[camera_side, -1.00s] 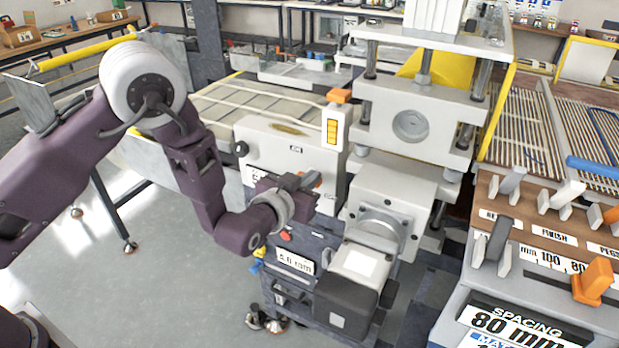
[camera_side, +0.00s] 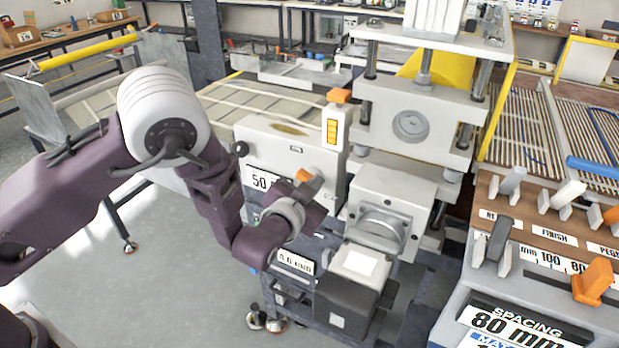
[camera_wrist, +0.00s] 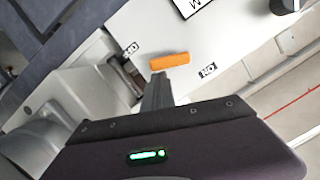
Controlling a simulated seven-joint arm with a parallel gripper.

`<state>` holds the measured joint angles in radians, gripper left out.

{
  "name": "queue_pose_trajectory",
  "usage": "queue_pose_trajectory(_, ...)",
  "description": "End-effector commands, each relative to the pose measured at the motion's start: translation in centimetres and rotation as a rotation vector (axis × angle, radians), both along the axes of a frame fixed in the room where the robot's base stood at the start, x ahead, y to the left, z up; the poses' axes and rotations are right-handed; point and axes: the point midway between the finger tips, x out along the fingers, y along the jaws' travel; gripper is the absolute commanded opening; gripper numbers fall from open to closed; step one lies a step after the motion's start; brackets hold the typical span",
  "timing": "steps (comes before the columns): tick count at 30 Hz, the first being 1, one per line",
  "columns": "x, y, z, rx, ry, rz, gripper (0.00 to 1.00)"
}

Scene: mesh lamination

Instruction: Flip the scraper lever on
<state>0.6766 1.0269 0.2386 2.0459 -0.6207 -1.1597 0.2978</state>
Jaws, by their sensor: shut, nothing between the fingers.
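The scraper lever is a short orange bar (camera_wrist: 170,61) on the white machine face in the wrist view, lying roughly across the picture between two small labels. An orange tip (camera_side: 304,175) also shows in the side view, partly hidden behind my gripper (camera_side: 313,188). In the wrist view my gripper (camera_wrist: 158,84) is shut and empty, its dark fingers reaching toward the face. The fingertips are just below the left part of the lever. I cannot tell whether they touch it.
A white machine cabinet (camera_side: 290,150) carries a "50" plate and a dark round knob (camera_side: 240,149). To the right stand a grey-white press unit (camera_side: 388,205) and a dark motor box (camera_side: 345,300). A control panel (camera_side: 540,225) with several levers is at the far right.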

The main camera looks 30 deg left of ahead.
Motion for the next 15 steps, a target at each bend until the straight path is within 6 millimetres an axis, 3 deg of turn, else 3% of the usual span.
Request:
queue_pose_trajectory(9, -0.1, -0.5, -1.1, 0.398, 0.0, -0.002, 0.0)
queue_pose_trajectory(15, 0.0, -0.5, -1.7, 0.407, 0.001, 0.0, 0.0)
